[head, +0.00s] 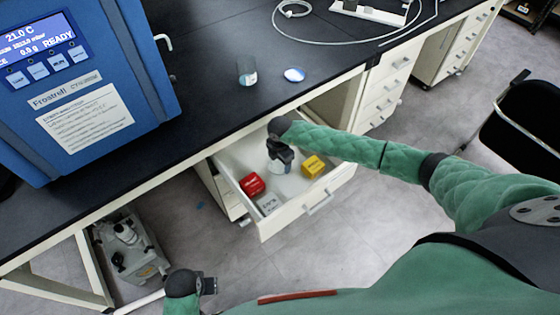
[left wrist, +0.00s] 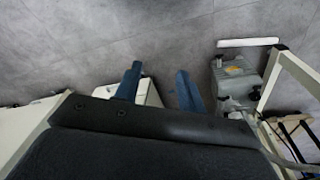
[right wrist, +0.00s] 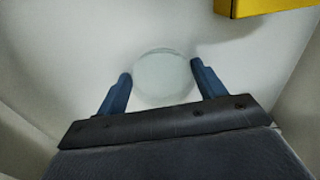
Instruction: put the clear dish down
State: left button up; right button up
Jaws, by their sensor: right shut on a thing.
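The clear dish (right wrist: 163,77) is a round, pale see-through piece between the two fingers of my right gripper (right wrist: 161,72) in the right wrist view. In the head view my right gripper (head: 281,160) reaches down into the open white drawer (head: 235,163), and the dish shows partly under it (head: 280,168). The right gripper is shut on the dish. I cannot tell whether the dish touches the drawer floor. My left gripper (head: 207,286) is low in the head view, away from the drawer. In the left wrist view its fingers (left wrist: 158,82) are apart with nothing between them.
A red box (head: 252,184), a yellow box (head: 313,166) and a whitish item (head: 268,204) lie in the drawer. A glass beaker (head: 247,72) and a small round item (head: 294,75) stand on the black bench (head: 210,110) beside the blue freeze dryer (head: 90,90). A pump (head: 130,248) sits below.

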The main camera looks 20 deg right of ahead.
jog(key=o, duration=1)
jog(key=shift+c, duration=0.2)
pick_arm(q)
jog(key=shift+r, duration=0.25)
pick_arm(e)
jog(key=shift+r, duration=0.1)
